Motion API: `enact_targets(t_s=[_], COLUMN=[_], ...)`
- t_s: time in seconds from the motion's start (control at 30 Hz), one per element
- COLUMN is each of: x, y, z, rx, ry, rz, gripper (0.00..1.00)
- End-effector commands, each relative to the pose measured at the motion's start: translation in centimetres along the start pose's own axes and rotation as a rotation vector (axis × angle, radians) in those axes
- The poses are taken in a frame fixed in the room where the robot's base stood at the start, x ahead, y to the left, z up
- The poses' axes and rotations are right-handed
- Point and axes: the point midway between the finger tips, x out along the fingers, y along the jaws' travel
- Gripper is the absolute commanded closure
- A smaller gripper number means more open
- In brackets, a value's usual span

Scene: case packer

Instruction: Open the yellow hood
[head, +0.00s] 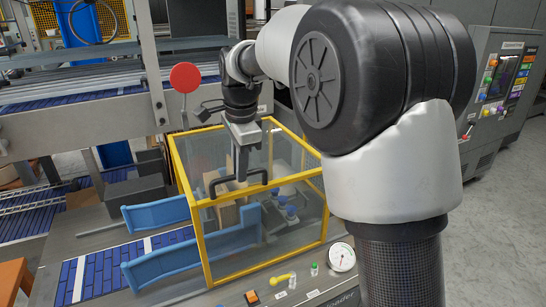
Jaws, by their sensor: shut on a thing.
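The yellow hood (205,237) is a box-shaped yellow frame with clear panels, standing over the machine's infeed in the middle of the head view. Its frame looks level and its lower edge sits at the deck. A black handle (256,187) runs along its upper front bar. My gripper (242,178) points down at this handle from above and is shut on it. The fingertips are small in the picture, and my arm covers the hood's upper right side.
Blue guide rails (155,214) and a blue belt (95,268) lie left of the hood. A red round disc (185,77) stands behind it. A control cabinet (500,85) stands at right.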

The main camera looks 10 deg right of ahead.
Motion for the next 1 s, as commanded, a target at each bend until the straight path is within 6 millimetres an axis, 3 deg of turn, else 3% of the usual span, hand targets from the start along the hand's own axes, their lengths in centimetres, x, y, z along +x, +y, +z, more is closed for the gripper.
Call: enact_targets(t_s=[0.03, 0.1, 0.5, 0.7, 1.0], x=[-0.2, -0.3, -0.3, -0.2, 0.0], y=[0.1, 0.1, 0.1, 0.1, 0.1], z=[2.4, 4.9, 18.4, 23.1, 26.4], rx=[-0.011, -0.011, -0.008, -0.005, -0.002], ry=[-0.005, -0.005, -0.003, -0.002, 0.0], rz=[0.004, 0.003, 0.004, 0.003, 0.003], gripper=[1.0, 1.0, 1.0, 1.0, 1.0])
